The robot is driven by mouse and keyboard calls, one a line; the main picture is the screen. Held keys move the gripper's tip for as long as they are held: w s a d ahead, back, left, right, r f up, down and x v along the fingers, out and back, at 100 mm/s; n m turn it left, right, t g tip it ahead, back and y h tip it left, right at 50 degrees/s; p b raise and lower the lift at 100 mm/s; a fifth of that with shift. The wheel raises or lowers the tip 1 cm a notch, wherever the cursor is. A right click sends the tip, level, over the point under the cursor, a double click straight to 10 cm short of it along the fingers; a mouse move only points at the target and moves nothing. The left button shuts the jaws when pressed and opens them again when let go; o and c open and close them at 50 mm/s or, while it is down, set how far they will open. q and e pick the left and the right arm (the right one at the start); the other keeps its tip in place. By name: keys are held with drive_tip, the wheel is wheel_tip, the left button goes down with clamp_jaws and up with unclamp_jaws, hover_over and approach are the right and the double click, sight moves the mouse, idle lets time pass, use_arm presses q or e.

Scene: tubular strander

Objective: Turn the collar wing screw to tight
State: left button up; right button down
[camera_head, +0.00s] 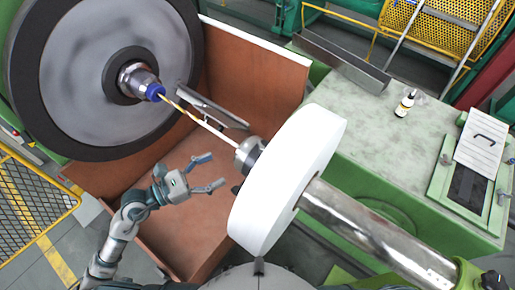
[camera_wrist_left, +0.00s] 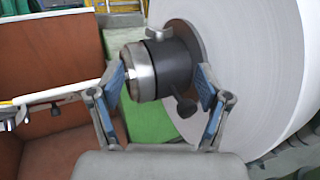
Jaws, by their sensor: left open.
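The dark collar (camera_wrist_left: 174,66) sits on the shaft against the white disc (camera_wrist_left: 232,60), with a bright metal ring on its left end. A silver wing screw (camera_wrist_left: 158,34) stands out of the collar's top, and a dark knob-headed screw (camera_wrist_left: 186,106) sticks out below. In the head view the collar (camera_head: 250,154) is partly hidden, and the dark screw (camera_head: 236,189) shows beside the white disc. My left gripper (camera_head: 217,171) is open and empty, left of the collar. In the wrist view its fingers (camera_wrist_left: 160,83) appear either side of the collar; contact cannot be told.
A brown tray (camera_head: 262,75) lies beneath. A steel shaft (camera_head: 370,235) runs right of the disc. A small bottle (camera_head: 404,104) stands on the green bench (camera_head: 365,125).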

sight(261, 147)
drive_tip(key=w+a+b, duration=0.1)
drive_tip(key=w+b, duration=0.3)
drive_tip(key=w, duration=0.4)
use_arm(q)
drive_tip(key=p+x, duration=0.1)
drive_tip(key=x, duration=1.2)
drive_tip(key=shift+w+p, duration=0.25)
drive_tip(key=shift+p, duration=0.1)
drive_tip(key=shift+w+d+f, duration=0.1)
drive_tip(key=shift+w+d, duration=0.1)
drive_tip(key=shift+d, duration=0.4)
use_arm(e)
drive_tip(key=s, duration=0.1)
drive_tip(key=s+f, duration=0.1)
drive_tip(key=s, duration=0.1)
drive_tip(key=shift+s+d+f, duration=0.15)
drive_tip(key=shift+s+d, duration=0.1)
drive_tip(key=shift+s, duration=0.05)
use_arm(q)
drive_tip(key=shift+a, duration=0.1)
drive_tip(key=shift+c, duration=0.2)
drive_tip(key=shift+a, duration=0.1)
drive_tip(key=c, duration=1.1)
